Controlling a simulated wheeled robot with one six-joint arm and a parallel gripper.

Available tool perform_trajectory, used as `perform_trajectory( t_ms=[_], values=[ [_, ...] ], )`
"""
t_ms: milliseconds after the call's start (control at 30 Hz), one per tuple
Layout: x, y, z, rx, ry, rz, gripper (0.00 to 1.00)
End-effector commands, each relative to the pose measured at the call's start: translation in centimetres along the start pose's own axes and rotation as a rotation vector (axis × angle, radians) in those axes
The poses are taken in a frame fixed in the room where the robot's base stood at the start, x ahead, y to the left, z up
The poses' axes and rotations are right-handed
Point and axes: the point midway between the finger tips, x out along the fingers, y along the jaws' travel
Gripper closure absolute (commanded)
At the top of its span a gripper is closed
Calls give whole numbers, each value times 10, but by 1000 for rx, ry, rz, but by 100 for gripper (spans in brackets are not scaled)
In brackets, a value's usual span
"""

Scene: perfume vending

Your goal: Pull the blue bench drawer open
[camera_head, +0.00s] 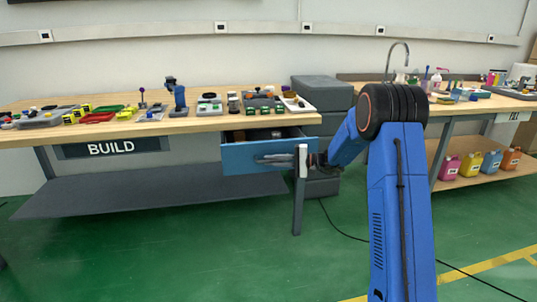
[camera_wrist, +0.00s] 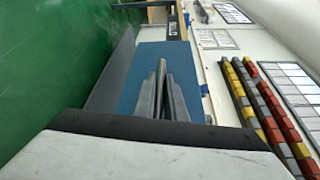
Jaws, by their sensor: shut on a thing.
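The blue drawer (camera_head: 240,160) hangs under the right end of the wooden workbench and stands partly open. Its inside shows behind the front panel, with some small dark and brown things in it. My gripper (camera_head: 264,160) comes in from the right, at the drawer's front, and is shut on its handle. In the wrist view, the blue drawer front (camera_wrist: 128,75) lies behind the fingers of my gripper (camera_wrist: 162,68), which lie close together. The handle itself is mostly hidden by the fingers.
The workbench (camera_head: 215,124) carries trays, small parts and tools. A grey lower shelf (camera_head: 150,193) and a bench leg (camera_head: 298,205) are near my gripper. Grey boxes (camera_head: 322,92) stand behind. A second bench with coloured jugs (camera_head: 470,168) is at right. Green floor in front is clear.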

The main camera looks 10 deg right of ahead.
Motion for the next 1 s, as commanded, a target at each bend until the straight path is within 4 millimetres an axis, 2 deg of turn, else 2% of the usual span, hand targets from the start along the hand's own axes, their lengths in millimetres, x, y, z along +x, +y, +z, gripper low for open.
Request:
perform_trajectory(
  t_ms=[200, 400, 633, 1000],
  values=[
    [-20, 10, 45, 2, 3, 1, 100],
    [-31, 17, 72, 2, 3, 0, 100],
    [-37, 20, 85, 0, 3, 0, 100],
    [-38, 20, 87, 0, 3, 0, 100]
  ],
)
